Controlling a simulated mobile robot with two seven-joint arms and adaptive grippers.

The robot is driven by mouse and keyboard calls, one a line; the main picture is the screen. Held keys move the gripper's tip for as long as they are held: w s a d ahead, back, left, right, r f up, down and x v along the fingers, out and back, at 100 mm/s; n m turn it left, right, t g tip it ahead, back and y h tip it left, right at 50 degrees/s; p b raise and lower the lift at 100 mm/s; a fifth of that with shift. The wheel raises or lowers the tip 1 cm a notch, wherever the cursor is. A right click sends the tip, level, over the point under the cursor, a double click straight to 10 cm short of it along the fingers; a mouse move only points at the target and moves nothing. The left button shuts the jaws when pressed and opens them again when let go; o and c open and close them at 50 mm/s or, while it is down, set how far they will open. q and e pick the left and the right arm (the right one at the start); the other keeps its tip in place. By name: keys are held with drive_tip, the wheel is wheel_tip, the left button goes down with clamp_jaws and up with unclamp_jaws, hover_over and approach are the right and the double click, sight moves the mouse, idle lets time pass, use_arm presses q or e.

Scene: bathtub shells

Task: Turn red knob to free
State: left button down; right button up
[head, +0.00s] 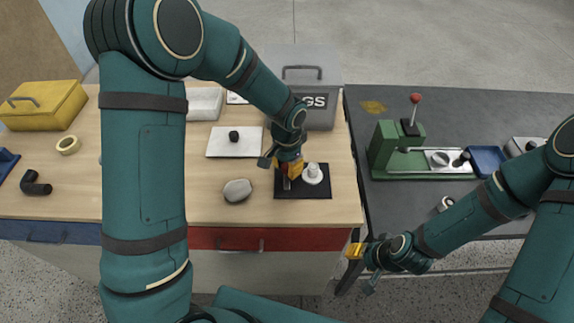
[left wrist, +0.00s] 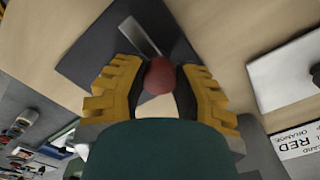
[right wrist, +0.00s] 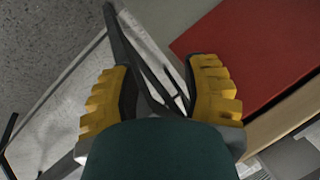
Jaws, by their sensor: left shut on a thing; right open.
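The red knob (left wrist: 158,76) shows as a round red ball between the yellow fingers of my left gripper (left wrist: 157,82) in the left wrist view. The fingers are shut on it. A grey metal bar (left wrist: 140,38) runs beside it over a black plate (left wrist: 103,50). In the head view my left gripper (head: 290,170) is over the left part of the black plate (head: 302,194) and hides the knob. A white round piece (head: 313,174) stands on the plate's right part. My right gripper (head: 356,251) is open and empty beyond the table's front right corner.
A grey stone (head: 237,190) and a white board with a black knob (head: 222,147) lie left of the plate. A green machine with a red-balled lever (head: 398,145) stands on the dark bench at right.

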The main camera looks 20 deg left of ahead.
sight(286, 167)
use_arm(q)
drive_tip(key=shift+s, duration=0.1)
drive_tip(key=c, duration=0.6)
unclamp_jaws()
drive_tip(key=shift+c, duration=0.2)
wheel_tip(286, 167, up, 12)
drive_tip(key=shift+f, duration=0.1)
idle(0.3)
